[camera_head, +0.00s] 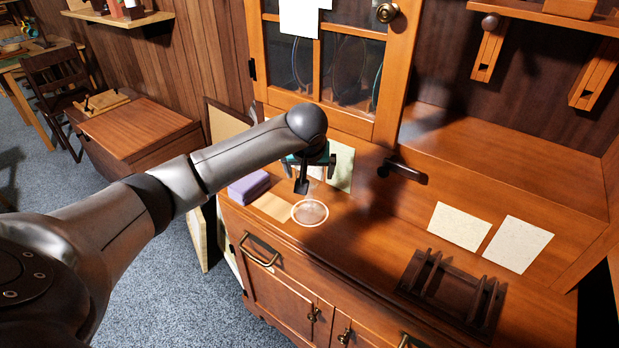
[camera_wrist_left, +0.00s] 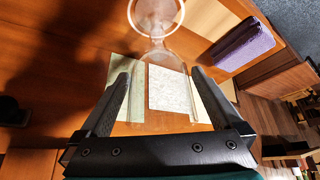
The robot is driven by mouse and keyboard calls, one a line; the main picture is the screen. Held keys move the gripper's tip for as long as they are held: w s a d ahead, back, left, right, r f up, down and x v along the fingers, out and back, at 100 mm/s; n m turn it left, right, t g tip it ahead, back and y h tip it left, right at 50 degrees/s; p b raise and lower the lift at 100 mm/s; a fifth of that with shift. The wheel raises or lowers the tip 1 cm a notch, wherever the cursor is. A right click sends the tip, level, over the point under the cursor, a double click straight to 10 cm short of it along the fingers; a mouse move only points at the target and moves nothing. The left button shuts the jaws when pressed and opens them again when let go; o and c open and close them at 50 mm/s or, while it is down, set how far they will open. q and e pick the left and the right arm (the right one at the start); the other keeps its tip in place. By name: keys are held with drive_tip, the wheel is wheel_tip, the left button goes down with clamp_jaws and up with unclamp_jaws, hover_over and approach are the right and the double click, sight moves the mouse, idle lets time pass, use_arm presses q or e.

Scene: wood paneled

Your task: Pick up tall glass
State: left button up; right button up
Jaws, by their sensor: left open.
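The tall glass (camera_head: 310,213) is clear and stands upright on the wooden cabinet top, near its left end; mainly its round foot shows in the head view. In the left wrist view the glass (camera_wrist_left: 155,18) has its foot at the top and a narrow stem, with a wider clear bowl reaching down between the fingers. My left gripper (camera_head: 316,174) is open, above and at the upper part of the glass. In the left wrist view the fingers (camera_wrist_left: 161,78) lie on either side of the bowl; contact cannot be made out. My right gripper is not in view.
A dark slotted rack (camera_head: 450,290) stands at the front right. The glazed cabinet door (camera_head: 385,120) rises close behind my gripper.

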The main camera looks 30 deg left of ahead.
use_arm(q)
drive_tip(key=shift+w+f, duration=0.1)
drive_tip(key=shift+f, duration=0.1)
drive_tip(key=shift+c, duration=0.4)
drive_tip(key=shift+r, duration=0.1)
drive_tip(key=c, duration=1.4)
drive_tip(key=shift+r, duration=0.1)
